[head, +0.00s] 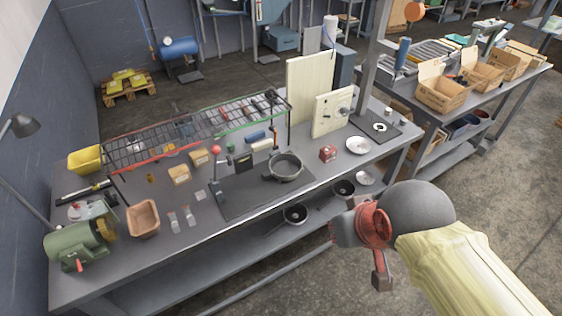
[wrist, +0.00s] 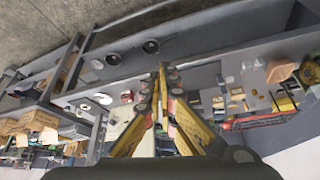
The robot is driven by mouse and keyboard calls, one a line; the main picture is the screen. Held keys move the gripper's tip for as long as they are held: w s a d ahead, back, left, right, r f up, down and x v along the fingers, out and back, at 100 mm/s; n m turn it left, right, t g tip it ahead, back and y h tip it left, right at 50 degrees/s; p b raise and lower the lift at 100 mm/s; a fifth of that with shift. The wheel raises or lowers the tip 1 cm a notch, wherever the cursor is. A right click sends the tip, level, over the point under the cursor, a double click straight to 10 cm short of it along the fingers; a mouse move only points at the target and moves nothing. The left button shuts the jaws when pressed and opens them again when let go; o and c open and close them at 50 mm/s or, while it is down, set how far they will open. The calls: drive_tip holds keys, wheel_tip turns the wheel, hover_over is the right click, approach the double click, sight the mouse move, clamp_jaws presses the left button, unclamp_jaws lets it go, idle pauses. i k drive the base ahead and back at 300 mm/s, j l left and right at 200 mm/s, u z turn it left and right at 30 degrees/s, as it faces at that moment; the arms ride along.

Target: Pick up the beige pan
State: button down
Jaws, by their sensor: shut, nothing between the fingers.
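The beige pan (head: 143,218), a tan rectangular tray-like pan, rests on the grey workbench (head: 200,232) near its left front, right of a green machine. In the wrist view a tan pan (wrist: 281,70) shows at the right. My gripper (head: 336,232) hangs in front of the bench, well to the right of the beige pan and apart from it. In the wrist view its fingertips (wrist: 164,68) are together with nothing between them.
A dark round pot (head: 284,168) stands on a black mat at mid-bench. A red-handled press (head: 216,175) stands left of it. A wire rack (head: 190,130) rises along the back. A green machine (head: 80,240) stands at the left end. Dark pans (head: 295,214) sit on the lower shelf.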

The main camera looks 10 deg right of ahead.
sight(283, 167)
drive_tip(key=i+j, duration=0.8)
drive_tip(key=i+z, duration=0.05)
